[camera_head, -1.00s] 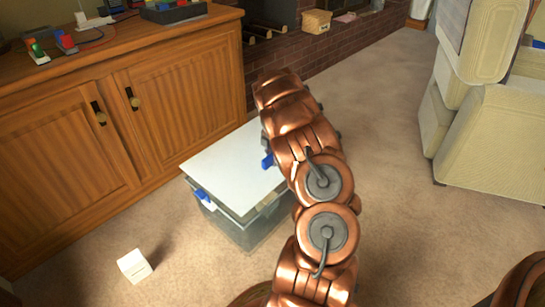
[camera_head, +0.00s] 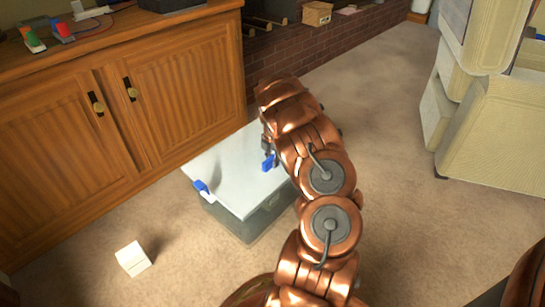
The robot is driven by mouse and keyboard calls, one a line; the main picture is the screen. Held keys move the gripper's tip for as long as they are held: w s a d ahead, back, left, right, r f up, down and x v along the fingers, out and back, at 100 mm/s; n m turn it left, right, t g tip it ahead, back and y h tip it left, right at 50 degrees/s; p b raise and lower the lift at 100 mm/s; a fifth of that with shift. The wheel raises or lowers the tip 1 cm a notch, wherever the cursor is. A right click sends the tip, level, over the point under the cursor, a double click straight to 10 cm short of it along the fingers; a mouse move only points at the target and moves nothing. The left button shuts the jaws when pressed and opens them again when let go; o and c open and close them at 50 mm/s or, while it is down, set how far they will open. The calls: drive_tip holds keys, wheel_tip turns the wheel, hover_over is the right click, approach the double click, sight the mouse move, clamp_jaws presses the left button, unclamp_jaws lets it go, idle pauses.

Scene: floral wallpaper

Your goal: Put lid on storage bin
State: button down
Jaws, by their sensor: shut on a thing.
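The storage bin (camera_head: 238,226) is a grey, see-through box on the carpet in front of the wooden cabinet. Its lid (camera_head: 225,170) is a flat white panel with blue latches, one at the left (camera_head: 201,187) and one at the right (camera_head: 268,163). The lid lies over the bin's top, nearly level and roughly lined up with it; no clear gap shows at the front. My gripper (camera_head: 267,150) is at the lid's right side by the blue latch, shut on the lid. My arm mostly hides the gripper and the bin's right side.
A small white cube (camera_head: 133,259) lies on the carpet left of the bin. The wooden cabinet (camera_head: 130,110) stands close behind the bin. The carpet between my arm and the sofa is clear.

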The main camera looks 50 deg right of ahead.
drive_tip(key=shift+f, duration=0.15)
drive_tip(key=c, duration=0.9)
unclamp_jaws()
wheel_tip(320, 180, up, 12)
